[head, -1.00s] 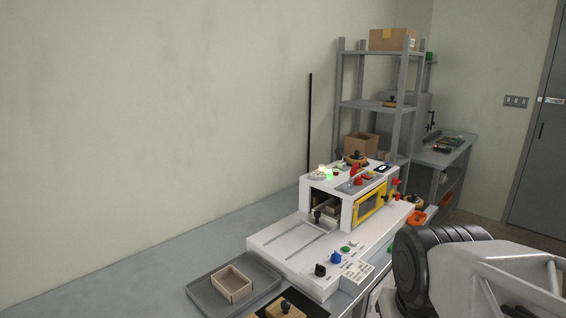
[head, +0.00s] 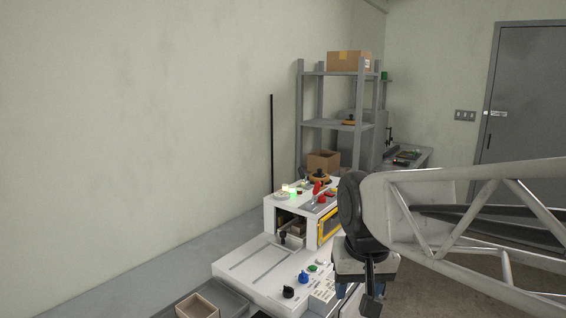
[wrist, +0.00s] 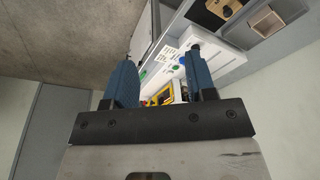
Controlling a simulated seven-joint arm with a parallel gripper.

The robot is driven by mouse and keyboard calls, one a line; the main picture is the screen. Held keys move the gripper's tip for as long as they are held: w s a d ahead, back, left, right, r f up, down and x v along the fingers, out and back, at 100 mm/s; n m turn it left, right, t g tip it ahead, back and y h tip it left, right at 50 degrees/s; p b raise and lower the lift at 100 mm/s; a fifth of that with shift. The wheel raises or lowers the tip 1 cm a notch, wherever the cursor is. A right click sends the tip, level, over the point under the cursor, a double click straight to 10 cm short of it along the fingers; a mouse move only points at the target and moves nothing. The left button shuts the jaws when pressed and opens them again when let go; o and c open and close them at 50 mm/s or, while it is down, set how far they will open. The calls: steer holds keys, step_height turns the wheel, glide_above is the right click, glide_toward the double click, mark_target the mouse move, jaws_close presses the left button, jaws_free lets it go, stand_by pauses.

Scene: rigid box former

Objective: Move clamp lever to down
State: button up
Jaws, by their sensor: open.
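The white box former (head: 262,270) stands on the grey bench, with a housing at its back. A red lever (head: 317,188) stands up on top of the housing; I cannot tell for sure that it is the clamp lever. My gripper (head: 360,295) is in front of and to the right of the machine in the head view, apart from it. In the wrist view my gripper (wrist: 160,85) has its two blue fingers spread and empty, with the machine's yellow-framed window (wrist: 160,96) showing beyond, between them.
Black, blue and green controls (head: 304,277) line the machine's front right. A grey tray (head: 232,300) holds an open box (head: 197,306) at the near left. A grey shelf rack (head: 299,120) stands behind. The floor at the right is free.

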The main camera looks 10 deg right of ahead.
steer(key=w+d+r+m, duration=0.1)
steer(key=w+r, duration=0.2)
steer(key=w, duration=0.5)
steer(key=w+r+m, duration=0.1)
steer(key=w+r, duration=0.3)
steer(key=w, duration=0.4)
steer(key=m+g, duration=0.2)
steer(key=m, duration=0.3)
glide_above(317, 186)
step_height(317, 186, down, 2)
steer(key=shift+w+d+f, duration=0.1)
steer(key=shift+w+f, duration=0.05)
steer(key=shift+f, duration=0.05)
steer(key=shift+w+d+f+m, duration=0.1)
steer(key=shift+w+f+m, duration=0.15)
steer(key=shift+w, duration=0.25)
steer(key=shift+f, duration=0.1)
steer(key=shift+f, duration=4.85)
